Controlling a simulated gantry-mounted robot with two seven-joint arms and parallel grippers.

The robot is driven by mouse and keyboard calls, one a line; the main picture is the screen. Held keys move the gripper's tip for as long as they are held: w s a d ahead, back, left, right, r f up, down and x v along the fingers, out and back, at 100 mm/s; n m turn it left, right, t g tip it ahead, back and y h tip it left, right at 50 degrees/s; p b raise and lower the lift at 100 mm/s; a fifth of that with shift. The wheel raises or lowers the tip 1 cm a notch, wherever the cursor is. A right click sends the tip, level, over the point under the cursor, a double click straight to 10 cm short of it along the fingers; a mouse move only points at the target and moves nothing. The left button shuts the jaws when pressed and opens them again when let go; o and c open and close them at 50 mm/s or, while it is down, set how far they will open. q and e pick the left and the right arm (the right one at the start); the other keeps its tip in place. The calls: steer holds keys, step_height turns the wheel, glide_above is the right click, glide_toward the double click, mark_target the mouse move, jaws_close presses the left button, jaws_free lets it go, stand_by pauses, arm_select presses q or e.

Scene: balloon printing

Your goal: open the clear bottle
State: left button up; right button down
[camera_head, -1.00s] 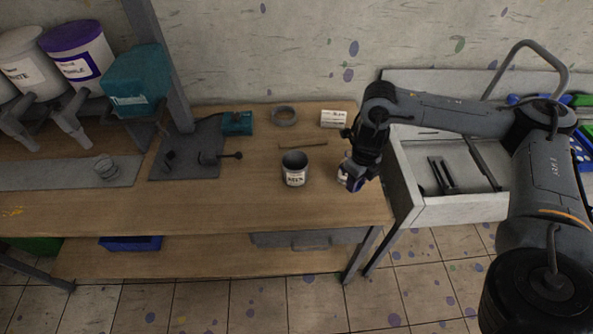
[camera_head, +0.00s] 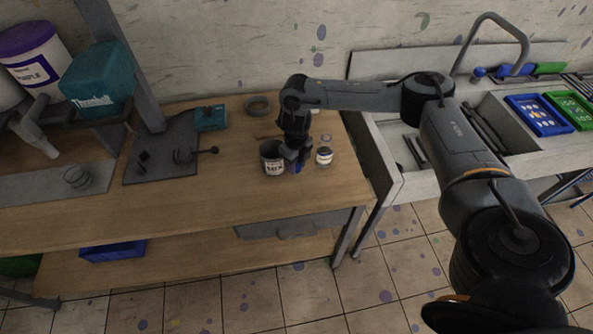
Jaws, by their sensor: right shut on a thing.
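The clear bottle (camera_head: 325,152) stands upright on the wooden workbench near its right end, with a pale label on its front. No gripper touches it. My right gripper (camera_head: 296,164) is just left of the bottle, pointing down beside the labelled dark cup (camera_head: 271,158). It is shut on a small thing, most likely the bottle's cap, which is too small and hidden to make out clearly. Whether the gripper touches the cup cannot be told. My left gripper is not in view.
A grey ring (camera_head: 258,105) and a teal block (camera_head: 211,118) lie at the back of the bench (camera_head: 215,196). A dark plate with small fittings (camera_head: 160,155) is to the left. A white sink unit (camera_head: 393,185) adjoins on the right. The front of the bench is clear.

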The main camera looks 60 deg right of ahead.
mark_target(297, 166)
steer(key=shift+f, duration=1.9)
steer(key=shift+f, duration=0.15)
steer(key=c, duration=0.8)
jaws_free()
